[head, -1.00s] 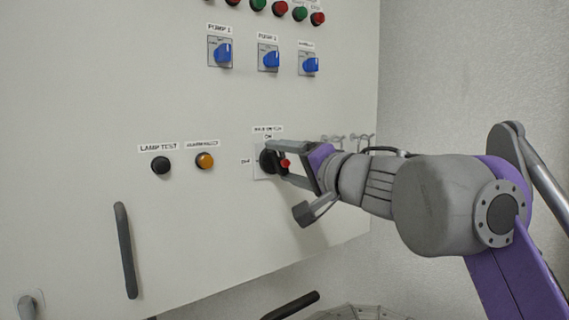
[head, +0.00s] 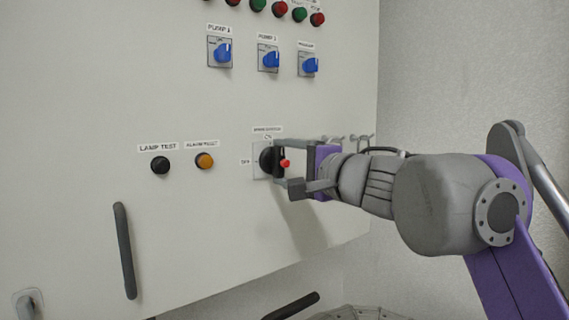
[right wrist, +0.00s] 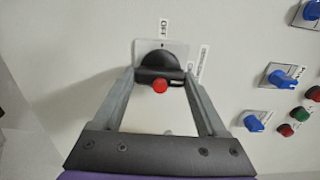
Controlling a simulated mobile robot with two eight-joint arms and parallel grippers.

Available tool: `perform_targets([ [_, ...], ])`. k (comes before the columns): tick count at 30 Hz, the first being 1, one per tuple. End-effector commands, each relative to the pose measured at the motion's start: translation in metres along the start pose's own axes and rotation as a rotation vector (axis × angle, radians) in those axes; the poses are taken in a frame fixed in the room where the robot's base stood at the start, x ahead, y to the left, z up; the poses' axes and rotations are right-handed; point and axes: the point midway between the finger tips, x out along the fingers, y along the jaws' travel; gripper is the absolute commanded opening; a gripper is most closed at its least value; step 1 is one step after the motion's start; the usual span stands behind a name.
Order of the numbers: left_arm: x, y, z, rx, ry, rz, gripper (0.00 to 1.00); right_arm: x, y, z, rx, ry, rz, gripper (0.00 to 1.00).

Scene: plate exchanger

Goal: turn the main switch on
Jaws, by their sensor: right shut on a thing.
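The main switch (head: 268,160) is a black rotary knob with a red tip on a pale plate low on the panel. Its ON label is above and its OFF label to the left in the head view. My right gripper (head: 279,163) is shut on the knob, one finger above and one below. In the right wrist view the main switch (right wrist: 160,62) lies between the fingers of my right gripper (right wrist: 160,78). My left gripper is not in view.
The lamp test button (head: 160,165) and an orange button (head: 204,161) are left of the switch. Blue selector switches (head: 221,53) and red and green lamps are above. A dark door handle (head: 125,250) is at lower left. Small hooks (head: 350,138) are right of the switch.

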Motion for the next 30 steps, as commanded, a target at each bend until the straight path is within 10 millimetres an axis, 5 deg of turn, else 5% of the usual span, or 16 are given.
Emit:
perform_targets([
  [9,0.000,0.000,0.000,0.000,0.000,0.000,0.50,0.000,0.000,0.000,0.006,0.001,-0.001,0.19],
  [10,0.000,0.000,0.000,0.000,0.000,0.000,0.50,0.000,0.000,0.000,0.005,0.001,-0.001,0.80],
  [13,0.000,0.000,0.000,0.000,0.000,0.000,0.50,0.000,0.000,0.000,0.004,0.000,-0.001,0.98],
  [23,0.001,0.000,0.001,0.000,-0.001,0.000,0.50,-0.005,0.000,-0.001,0.002,0.002,0.000,1.00],
  [30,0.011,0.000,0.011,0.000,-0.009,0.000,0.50,-0.045,0.002,-0.001,0.001,0.004,0.001,1.00],
])
